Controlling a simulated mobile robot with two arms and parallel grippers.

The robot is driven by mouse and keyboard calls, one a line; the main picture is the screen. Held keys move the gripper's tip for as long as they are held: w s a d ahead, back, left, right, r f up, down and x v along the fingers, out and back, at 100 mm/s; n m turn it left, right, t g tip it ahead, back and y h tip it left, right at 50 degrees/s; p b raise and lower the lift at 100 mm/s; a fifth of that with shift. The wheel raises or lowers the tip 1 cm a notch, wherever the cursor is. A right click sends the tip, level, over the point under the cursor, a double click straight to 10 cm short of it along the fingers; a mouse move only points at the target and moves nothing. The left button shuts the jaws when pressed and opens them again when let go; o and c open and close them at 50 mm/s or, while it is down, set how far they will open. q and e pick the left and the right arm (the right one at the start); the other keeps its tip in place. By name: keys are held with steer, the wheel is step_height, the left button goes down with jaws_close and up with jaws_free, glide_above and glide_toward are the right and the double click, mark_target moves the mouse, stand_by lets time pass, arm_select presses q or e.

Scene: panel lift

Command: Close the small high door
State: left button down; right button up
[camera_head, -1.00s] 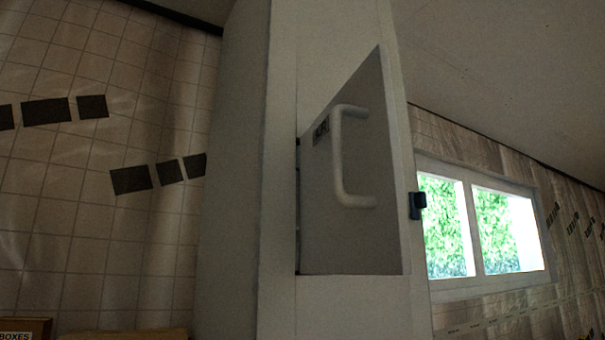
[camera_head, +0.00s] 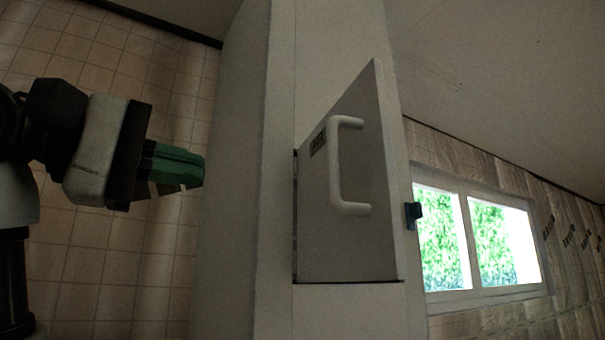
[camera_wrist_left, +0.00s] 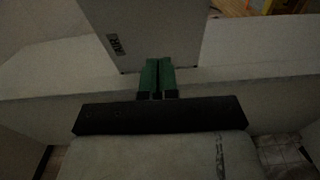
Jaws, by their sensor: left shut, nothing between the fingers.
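The small high door (camera_head: 370,165) is a light grey panel with a white C-shaped handle (camera_head: 336,175) and a dark label near its left edge. It stands swung out from the white column, hinged along its left side. A small black latch piece (camera_head: 412,212) shows by its right edge. My left gripper (camera_head: 200,170), with green fingers, is shut and empty, left of the column and apart from the door. In the left wrist view, the green fingers (camera_wrist_left: 158,76) are together, with the labelled door (camera_wrist_left: 150,35) beyond them. My right gripper is not in view.
The white column (camera_head: 245,190) stands between my left gripper and the door. A tiled wall (camera_head: 120,250) is behind at the left. A window (camera_head: 475,240) is in the wall at the right.

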arm_select(q)
steer(key=w+d+p, duration=0.4)
steer(key=d, duration=0.8)
steer(key=shift+w+r+p, duration=0.25)
steer(key=shift+p, duration=0.15)
